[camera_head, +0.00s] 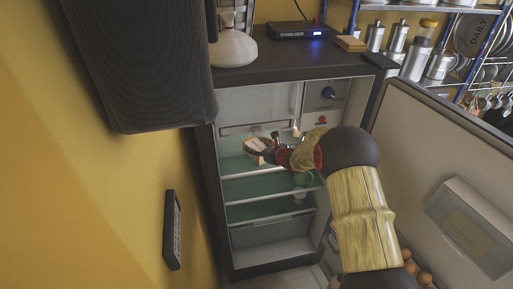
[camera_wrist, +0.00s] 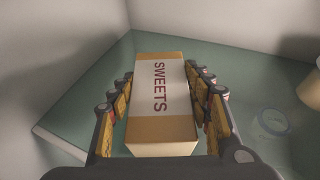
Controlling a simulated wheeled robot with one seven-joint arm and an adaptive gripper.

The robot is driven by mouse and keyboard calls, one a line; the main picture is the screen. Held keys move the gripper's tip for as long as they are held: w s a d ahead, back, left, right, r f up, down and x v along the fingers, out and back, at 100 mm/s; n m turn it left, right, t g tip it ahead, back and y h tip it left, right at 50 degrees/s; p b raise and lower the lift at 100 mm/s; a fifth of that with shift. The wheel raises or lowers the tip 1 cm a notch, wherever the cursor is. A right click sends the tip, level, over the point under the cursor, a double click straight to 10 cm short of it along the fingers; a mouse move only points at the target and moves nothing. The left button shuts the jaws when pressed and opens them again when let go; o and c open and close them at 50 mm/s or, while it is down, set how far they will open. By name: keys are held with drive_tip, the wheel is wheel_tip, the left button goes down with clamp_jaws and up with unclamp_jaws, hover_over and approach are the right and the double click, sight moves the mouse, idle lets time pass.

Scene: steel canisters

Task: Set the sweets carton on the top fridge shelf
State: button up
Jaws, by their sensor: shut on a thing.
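The sweets carton (camera_wrist: 160,105) is a tan box with a white band and red "SWEETS" lettering, seen between the two fingers in the wrist view. My gripper (camera_wrist: 162,95) is shut on it, one finger along each long side. In the head view the carton (camera_head: 257,147) shows small inside the open fridge, in my gripper (camera_head: 266,152), at the level of the top shelf. The top fridge shelf (camera_wrist: 240,75) is green glass and lies under and around the carton in the wrist view. I cannot tell whether the carton touches it.
A tan cup-like thing (camera_wrist: 310,88) stands on the shelf at the right. The fridge door (camera_head: 450,150) is open to the right, with eggs (camera_head: 416,269) low in it. Lower shelves (camera_head: 265,186) lie below. The shelf left of the carton looks clear.

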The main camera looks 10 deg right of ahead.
drive_tip(key=shift+f, duration=0.15)
drive_tip(key=o, duration=1.5)
drive_tip(key=shift+r, duration=0.25)
drive_tip(key=p+v, duration=0.2)
drive_tip(key=v, duration=0.8)
drive_tip(key=shift+s+d+r, duration=0.1)
drive_tip(key=shift+s, duration=0.2)
drive_tip(key=shift+s+d+r+p, duration=0.15)
drive_tip(key=shift+s+d+p, duration=0.15)
drive_tip(key=shift+s, duration=0.35)
drive_tip(key=shift+a, duration=0.1)
